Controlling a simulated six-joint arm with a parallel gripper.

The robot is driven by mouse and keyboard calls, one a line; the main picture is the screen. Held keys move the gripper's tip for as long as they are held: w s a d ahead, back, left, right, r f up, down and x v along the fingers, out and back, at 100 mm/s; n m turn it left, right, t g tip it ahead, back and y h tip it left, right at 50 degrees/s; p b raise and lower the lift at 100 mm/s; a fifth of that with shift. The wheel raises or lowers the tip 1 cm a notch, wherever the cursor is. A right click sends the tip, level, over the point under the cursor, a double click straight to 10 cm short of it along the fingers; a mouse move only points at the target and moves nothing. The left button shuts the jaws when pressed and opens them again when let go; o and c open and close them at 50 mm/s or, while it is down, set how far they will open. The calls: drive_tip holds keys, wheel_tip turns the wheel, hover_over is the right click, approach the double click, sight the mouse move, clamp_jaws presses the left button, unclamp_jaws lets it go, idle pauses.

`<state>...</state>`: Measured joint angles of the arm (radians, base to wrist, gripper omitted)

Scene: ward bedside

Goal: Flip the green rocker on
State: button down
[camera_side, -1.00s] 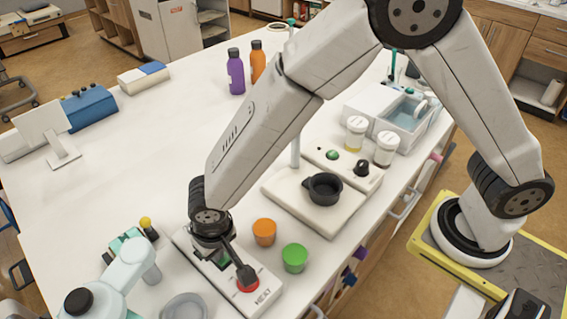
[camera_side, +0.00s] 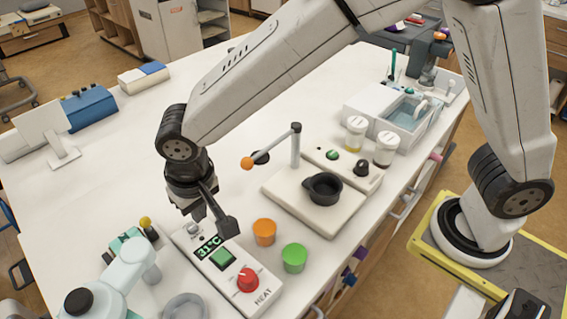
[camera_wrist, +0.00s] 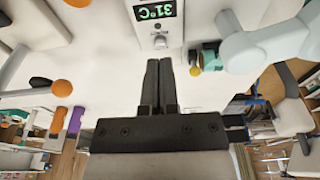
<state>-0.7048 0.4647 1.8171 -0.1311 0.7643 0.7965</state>
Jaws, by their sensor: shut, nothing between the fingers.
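The green rocker (camera_side: 222,258) sits on the white HEAT box (camera_side: 262,310), between a lit 31°C display (camera_side: 208,246) and a red knob (camera_side: 247,280). Which way the rocker is tipped I cannot tell. My gripper (camera_side: 229,229) is shut and empty, raised above the box near its display end. In the wrist view, my closed fingers (camera_wrist: 160,64) point towards a small silver knob (camera_wrist: 160,42) below the display (camera_wrist: 156,10). The rocker is outside the wrist view.
Orange (camera_side: 264,232) and green (camera_side: 294,258) cups stand right of the box. A white stand with a black pot (camera_side: 324,188) and an orange-tipped arm (camera_side: 247,162) is behind them. A pale teal-and-white device (camera_side: 122,275) stands close on the left.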

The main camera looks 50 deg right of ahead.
drive_tip(key=shift+w+r, duration=0.15)
drive_tip(key=shift+r, duration=0.55)
drive_tip(key=shift+w+r, duration=0.1)
drive_tip(key=shift+r, duration=0.6)
drive_tip(key=shift+d, duration=0.1)
drive_tip(key=s+d+f, duration=0.1)
drive_tip(key=s+d, duration=0.2)
drive_tip(key=d, duration=0.6)
drive_tip(key=s+d+f, duration=0.2)
drive_tip(key=s+d, duration=0.1)
drive_tip(key=d, duration=0.7)
drive_tip(key=s+d+f+t, duration=0.1)
drive_tip(key=s+d, duration=0.1)
drive_tip(key=d, duration=0.7)
drive_tip(key=shift+s+d+f, duration=0.3)
drive_tip(key=shift+s+f, duration=0.1)
drive_tip(key=shift+w, duration=0.15)
